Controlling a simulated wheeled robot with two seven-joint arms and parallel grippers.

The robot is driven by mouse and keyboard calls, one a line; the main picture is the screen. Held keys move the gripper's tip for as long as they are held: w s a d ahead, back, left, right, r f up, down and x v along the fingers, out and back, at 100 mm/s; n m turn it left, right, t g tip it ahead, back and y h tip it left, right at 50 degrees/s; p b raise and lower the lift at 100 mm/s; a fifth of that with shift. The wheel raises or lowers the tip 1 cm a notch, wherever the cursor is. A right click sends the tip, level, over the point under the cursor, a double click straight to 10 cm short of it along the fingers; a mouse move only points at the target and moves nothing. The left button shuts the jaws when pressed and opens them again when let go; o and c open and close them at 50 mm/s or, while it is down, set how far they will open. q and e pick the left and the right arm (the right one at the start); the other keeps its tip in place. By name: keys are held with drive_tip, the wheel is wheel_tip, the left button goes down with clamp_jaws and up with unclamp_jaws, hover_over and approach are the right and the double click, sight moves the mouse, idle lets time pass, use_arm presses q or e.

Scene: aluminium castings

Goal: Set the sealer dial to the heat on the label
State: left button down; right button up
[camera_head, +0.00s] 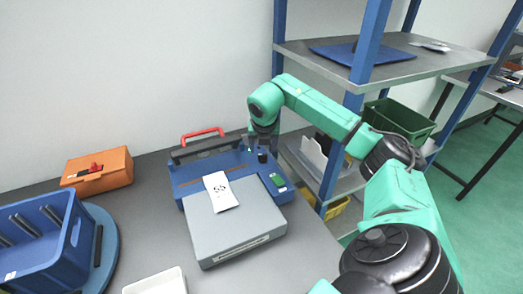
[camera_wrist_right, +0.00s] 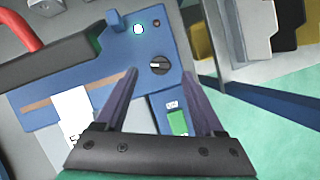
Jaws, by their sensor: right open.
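The sealer (camera_head: 181,175) is a blue machine with a red handle (camera_head: 202,133) and a grey flat bed (camera_head: 237,222) in front. Its dial (camera_wrist_right: 159,65) is a round black knob with a pale mark across it; the setting cannot be read. A white label card (camera_head: 220,191) with small black marks lies on the bed; it partly shows in the right wrist view (camera_wrist_right: 75,112), its text too small to read. My right gripper (camera_head: 263,143) is open above the dial, its fingers on either side of the knob in the wrist view. My left gripper is out of view.
A green panel (camera_wrist_right: 177,122) sits near the dial, with a lit lamp (camera_wrist_right: 138,29) behind it. A blue-posted shelf (camera_head: 330,58) rises at right.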

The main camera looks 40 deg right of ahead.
sight(261, 155)
drive_tip(key=x, duration=0.3)
drive_tip(key=shift+w+f, duration=0.1)
drive_tip(key=shift+f, duration=0.05)
drive_tip(key=shift+d+f+p, duration=0.25)
drive_tip(key=shift+f+p, duration=0.05)
drive_tip(key=shift+f, duration=0.1)
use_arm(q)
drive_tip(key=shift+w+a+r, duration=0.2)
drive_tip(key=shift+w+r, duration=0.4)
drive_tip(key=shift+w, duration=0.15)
use_arm(e)
clamp_jaws()
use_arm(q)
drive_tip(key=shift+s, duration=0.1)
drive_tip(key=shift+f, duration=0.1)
use_arm(e)
drive_tip(key=shift+m, duration=0.3)
drive_tip(key=m+g+h, duration=0.1)
drive_tip(key=m, duration=0.2)
drive_tip(key=shift+w+a+b, duration=0.15)
drive_tip(key=shift+b, duration=0.25)
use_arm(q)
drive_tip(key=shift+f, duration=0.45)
use_arm(e)
drive_tip(key=m+g, duration=0.1)
drive_tip(key=m, duration=0.4)
drive_tip(key=shift+w+g+h, duration=0.1)
drive_tip(key=shift+g+h, duration=0.3)
drive_tip(key=shift+r, duration=0.1)
